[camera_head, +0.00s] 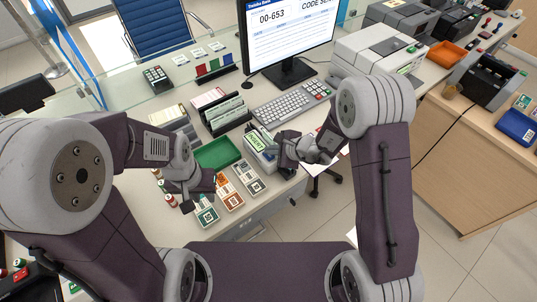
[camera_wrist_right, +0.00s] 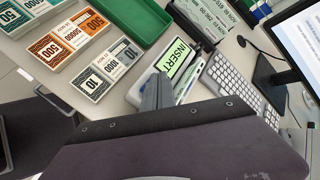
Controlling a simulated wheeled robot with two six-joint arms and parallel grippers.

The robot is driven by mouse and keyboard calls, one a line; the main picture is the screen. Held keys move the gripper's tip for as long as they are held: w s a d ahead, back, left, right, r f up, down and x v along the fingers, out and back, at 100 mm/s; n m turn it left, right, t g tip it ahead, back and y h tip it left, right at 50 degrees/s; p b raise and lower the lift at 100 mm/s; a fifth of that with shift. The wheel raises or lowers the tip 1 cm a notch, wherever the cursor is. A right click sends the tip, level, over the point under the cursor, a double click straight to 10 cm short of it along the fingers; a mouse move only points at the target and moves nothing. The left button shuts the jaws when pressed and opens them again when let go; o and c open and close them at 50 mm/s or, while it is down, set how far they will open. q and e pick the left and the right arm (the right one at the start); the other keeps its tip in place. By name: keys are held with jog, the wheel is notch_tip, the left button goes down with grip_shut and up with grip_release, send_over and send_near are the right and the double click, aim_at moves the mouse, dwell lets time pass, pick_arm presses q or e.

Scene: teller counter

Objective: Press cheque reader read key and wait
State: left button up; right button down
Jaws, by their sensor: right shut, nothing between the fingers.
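The cheque reader (camera_head: 258,158) is a small pale device on the counter, with a lit green display that reads INSERT. In the right wrist view the reader (camera_wrist_right: 178,58) is partly covered by my gripper. My right gripper (camera_head: 279,153) is shut and empty, beside the reader's right side in the head view. In the right wrist view its fingertips (camera_wrist_right: 157,90) are in front of the reader's near part. I cannot make out the read key or tell whether the fingers touch it. My left gripper (camera_head: 188,197) hangs near the banknote stacks; its fingers are unclear.
A green tray (camera_head: 218,153) and several banknote stacks (camera_head: 231,200) lie left of the reader. A keyboard (camera_head: 283,105), a document rack (camera_head: 226,115) and a monitor (camera_head: 286,40) stand behind it. A printer (camera_head: 378,50) stands at the right.

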aim_at(271, 156)
jog(key=shift+f+b, duration=0.4)
jog(key=shift+b, duration=0.2)
dwell(0.4)
jog(key=shift+r, duration=0.1)
jog(key=shift+r+p, duration=0.45)
jog(key=shift+r, duration=0.35)
jog(key=shift+r+p, duration=1.6)
jog(key=shift+r, duration=1)
jog(key=shift+f, duration=0.1)
